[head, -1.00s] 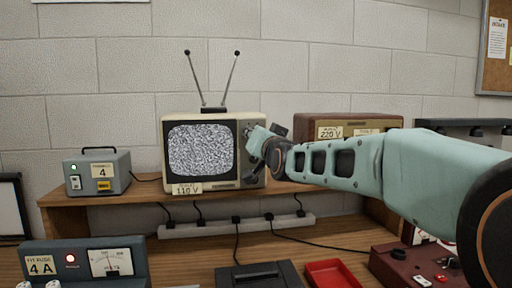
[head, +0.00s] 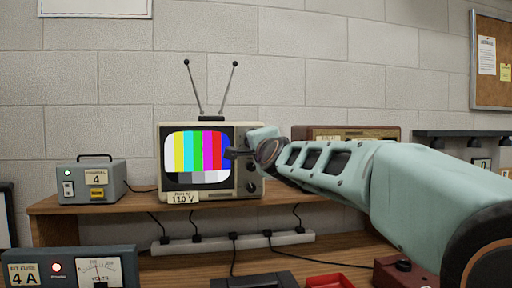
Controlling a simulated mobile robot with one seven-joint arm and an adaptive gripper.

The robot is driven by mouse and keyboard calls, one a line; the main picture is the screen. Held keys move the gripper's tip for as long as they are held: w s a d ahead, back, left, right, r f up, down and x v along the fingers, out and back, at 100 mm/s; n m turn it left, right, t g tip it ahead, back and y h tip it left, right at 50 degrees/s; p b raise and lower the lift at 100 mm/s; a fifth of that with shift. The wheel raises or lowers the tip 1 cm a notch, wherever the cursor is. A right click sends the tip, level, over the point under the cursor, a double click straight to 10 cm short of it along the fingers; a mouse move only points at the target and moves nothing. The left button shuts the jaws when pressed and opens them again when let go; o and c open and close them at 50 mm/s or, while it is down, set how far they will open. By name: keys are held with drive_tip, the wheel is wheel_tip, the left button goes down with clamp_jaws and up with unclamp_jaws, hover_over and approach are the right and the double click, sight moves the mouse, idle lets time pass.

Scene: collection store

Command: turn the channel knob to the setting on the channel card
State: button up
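The television (head: 174,133) stands on the wooden shelf, with two antenna rods on top and colour bars on its screen (head: 196,155). The right-hand control panel shows a dark lower knob (head: 251,187); the upper part of the panel, where the channel knob would be, is hidden behind my gripper. A card reading 4 (head: 97,179) is on the grey box at the left.
The grey box (head: 77,195) with a green lamp stands left of the television. A brown radio (head: 310,132) stands behind my arm. A power strip (head: 215,245) lies below the shelf. A meter unit (head: 30,262) and red tray (head: 330,281) are in front.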

drive_tip(key=shift+m, duration=0.6)
drive_tip(key=o, duration=1.2)
drive_tip(key=shift+c, duration=0.2)
drive_tip(key=shift+n, duration=0.3)
